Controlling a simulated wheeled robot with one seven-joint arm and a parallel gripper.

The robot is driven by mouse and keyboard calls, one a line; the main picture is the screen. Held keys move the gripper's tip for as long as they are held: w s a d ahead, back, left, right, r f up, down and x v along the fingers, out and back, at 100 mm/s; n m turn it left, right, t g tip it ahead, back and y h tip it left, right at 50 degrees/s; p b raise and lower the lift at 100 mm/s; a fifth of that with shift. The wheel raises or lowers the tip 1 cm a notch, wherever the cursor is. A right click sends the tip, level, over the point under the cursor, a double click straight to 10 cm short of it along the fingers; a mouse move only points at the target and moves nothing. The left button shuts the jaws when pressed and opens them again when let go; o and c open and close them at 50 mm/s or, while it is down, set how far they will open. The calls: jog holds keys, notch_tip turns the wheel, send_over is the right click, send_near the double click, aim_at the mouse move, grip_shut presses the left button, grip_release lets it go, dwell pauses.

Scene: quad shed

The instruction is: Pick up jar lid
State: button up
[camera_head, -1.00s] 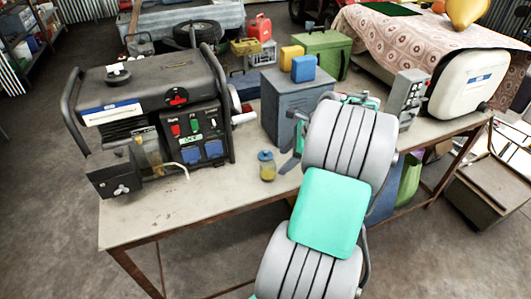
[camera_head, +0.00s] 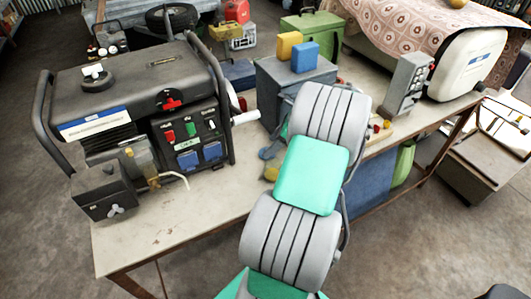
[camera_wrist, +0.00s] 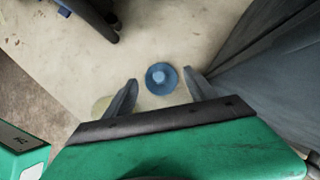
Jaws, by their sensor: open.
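The jar lid (camera_wrist: 161,79) is a round blue disc with a raised middle, seen from above in the wrist view. My gripper (camera_wrist: 160,76) is open, with one dark finger on each side of the lid. Small gaps show between the lid and both fingers, and nothing is held. A pale yellowish round patch (camera_wrist: 103,104) shows beside the left finger, partly hidden; I cannot tell how it joins the lid. In the head view the jar (camera_head: 271,173) shows as a yellow bit on the workbench (camera_head: 190,215), mostly covered by my arm and gripper.
A black generator (camera_head: 145,110) stands left of the jar. A grey metal box (camera_head: 290,78) with yellow and blue blocks on top stands close behind; its wall is near the right finger. A white canister (camera_head: 466,65) stands at the right. The bench front left is clear.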

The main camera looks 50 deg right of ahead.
jog(key=x, duration=0.3)
jog(key=shift+a+f, duration=0.1)
jog(key=shift+f, duration=0.15)
jog(key=c, duration=1.1)
